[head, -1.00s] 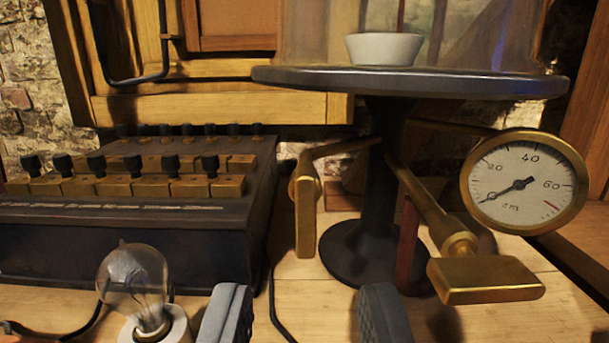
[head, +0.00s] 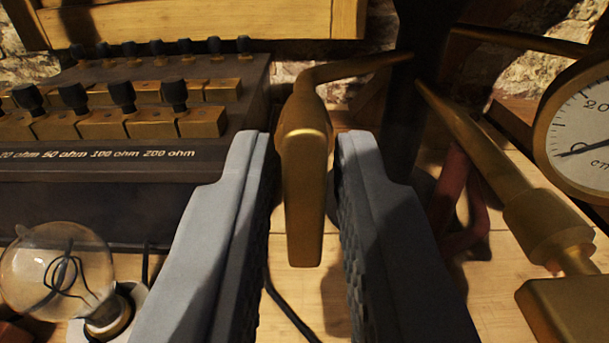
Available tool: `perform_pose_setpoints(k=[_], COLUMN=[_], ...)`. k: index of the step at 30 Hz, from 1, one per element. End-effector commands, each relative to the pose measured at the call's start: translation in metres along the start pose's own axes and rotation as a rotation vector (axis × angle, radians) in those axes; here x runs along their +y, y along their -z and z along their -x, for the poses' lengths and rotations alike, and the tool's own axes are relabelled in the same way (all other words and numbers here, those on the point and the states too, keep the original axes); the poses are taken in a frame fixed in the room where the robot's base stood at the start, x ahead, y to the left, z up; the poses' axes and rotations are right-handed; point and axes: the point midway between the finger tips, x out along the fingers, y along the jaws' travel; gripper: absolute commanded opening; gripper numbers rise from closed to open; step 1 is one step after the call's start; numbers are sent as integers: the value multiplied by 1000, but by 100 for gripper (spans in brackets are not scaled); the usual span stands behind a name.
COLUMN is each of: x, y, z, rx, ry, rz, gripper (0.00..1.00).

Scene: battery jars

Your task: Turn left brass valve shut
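The left brass valve (head: 304,190) is in the middle of the head view. Its flat handle hangs straight down from a brass pipe that runs right to the dark stand column (head: 405,110). My gripper (head: 308,150) is open, with one grey finger on each side of the handle.
A resistor box (head: 90,205) with brass blocks and black plugs stands at left. A glass bulb (head: 58,270) is at lower left, near my left finger. A round gauge (head: 590,125) is at the right edge. A red tube (head: 460,205) hangs behind the right valve.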

Motion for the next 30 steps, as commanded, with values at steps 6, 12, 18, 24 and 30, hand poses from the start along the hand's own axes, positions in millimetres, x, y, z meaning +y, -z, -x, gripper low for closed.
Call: perform_pose_setpoints(k=[6, 12, 18, 24, 30], x=[0, 0, 1, 1, 2], y=[0, 0, 0, 0, -1], z=[0, 0, 0, 0, 0], rx=[0, 0, 0, 0, 0], ry=[0, 0, 0, 0, 0], rz=[0, -21, -106, -260, -450], gripper=[0, 0, 0, 0, 0])
